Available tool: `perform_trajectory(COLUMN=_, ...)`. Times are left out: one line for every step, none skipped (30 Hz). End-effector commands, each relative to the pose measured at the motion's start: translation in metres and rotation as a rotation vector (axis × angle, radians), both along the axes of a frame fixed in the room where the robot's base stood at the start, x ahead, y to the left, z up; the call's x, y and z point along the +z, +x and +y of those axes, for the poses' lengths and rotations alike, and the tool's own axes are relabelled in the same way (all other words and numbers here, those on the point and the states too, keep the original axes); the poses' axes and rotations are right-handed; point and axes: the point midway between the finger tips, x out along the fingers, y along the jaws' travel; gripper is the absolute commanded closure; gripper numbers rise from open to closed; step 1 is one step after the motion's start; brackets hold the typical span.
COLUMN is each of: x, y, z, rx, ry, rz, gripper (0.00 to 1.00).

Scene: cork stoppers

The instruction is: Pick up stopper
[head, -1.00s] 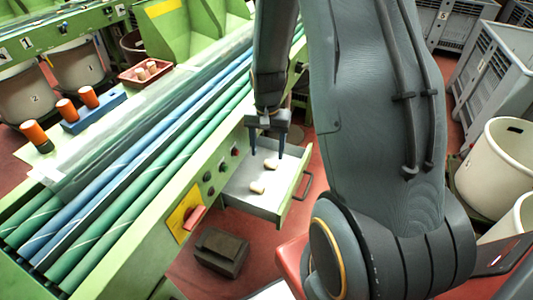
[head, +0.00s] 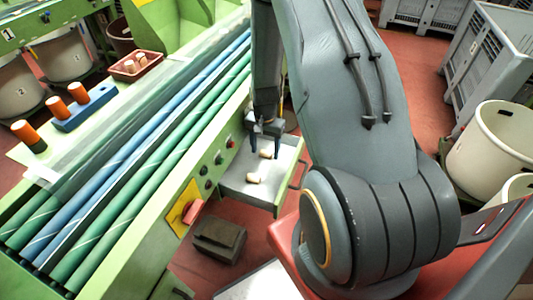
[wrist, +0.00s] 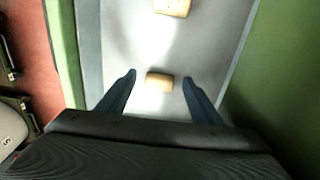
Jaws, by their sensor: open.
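Two pale cork stoppers lie in the open, light-grey drawer (head: 233,184) of the green machine. The nearer stopper (head: 253,178) lies toward the front left of the drawer. The farther stopper (head: 266,154) is beside my gripper's fingertips in the head view. My gripper (head: 264,150) points down over the drawer, open and empty. In the wrist view, one stopper (wrist: 159,82) appears between the two spread dark-blue fingers (wrist: 159,77), with a gap on each side. The other stopper (wrist: 172,7) is cut off by the top edge. Finger height above the drawer floor is unclear.
The drawer walls and green machine side (head: 150,245) stand close around my gripper. A red tray (head: 122,73) with stoppers and a blue block with orange-topped pieces (head: 84,110) sit on the machine. A dark box (head: 219,239) stands on the red floor.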

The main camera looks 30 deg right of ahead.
Motion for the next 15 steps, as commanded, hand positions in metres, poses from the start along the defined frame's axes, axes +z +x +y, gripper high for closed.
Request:
perform_trajectory(x=-0.006, y=-0.001, z=0.0, rx=0.001, ry=0.001, rz=0.002, gripper=0.41)
perform_trajectory(x=-0.009, y=-0.001, z=0.001, rx=0.001, ry=0.0, rz=0.001, gripper=0.41)
perform_trajectory(x=-0.012, y=-0.001, z=0.001, rx=0.001, ry=0.0, rz=0.001, gripper=0.41)
perform_trajectory(x=-0.014, y=0.0, z=0.001, rx=0.001, ry=0.0, rz=0.001, gripper=0.41)
perform_trajectory(x=-0.016, y=0.0, z=0.001, rx=0.001, ry=0.001, rz=0.001, gripper=0.41)
perform_trajectory(x=-0.017, y=0.0, z=0.001, rx=0.002, ry=0.0, rz=0.0, gripper=0.41)
perform_trajectory(x=-0.018, y=0.0, z=0.001, rx=0.002, ry=0.0, rz=0.0, gripper=0.41)
perform_trajectory(x=-0.018, y=0.0, z=0.001, rx=0.002, ry=0.0, rz=0.0, gripper=0.41)
perform_trajectory(x=-0.018, y=0.0, z=0.001, rx=0.002, ry=0.0, rz=0.0, gripper=0.41)
perform_trajectory(x=-0.018, y=0.0, z=0.001, rx=0.002, ry=0.0, rz=0.0, gripper=0.41)
perform_trajectory(x=-0.018, y=0.0, z=0.001, rx=0.002, ry=0.0, rz=0.0, gripper=0.41)
perform_trajectory(x=-0.018, y=0.0, z=0.001, rx=0.002, ry=0.0, rz=0.0, gripper=0.41)
perform_trajectory(x=-0.018, y=0.0, z=0.001, rx=0.002, ry=0.0, rz=0.0, gripper=0.41)
perform_trajectory(x=-0.018, y=0.0, z=0.001, rx=0.002, ry=0.0, rz=0.0, gripper=0.41)
perform_trajectory(x=-0.018, y=0.0, z=0.001, rx=0.002, ry=0.0, rz=0.0, gripper=0.47)
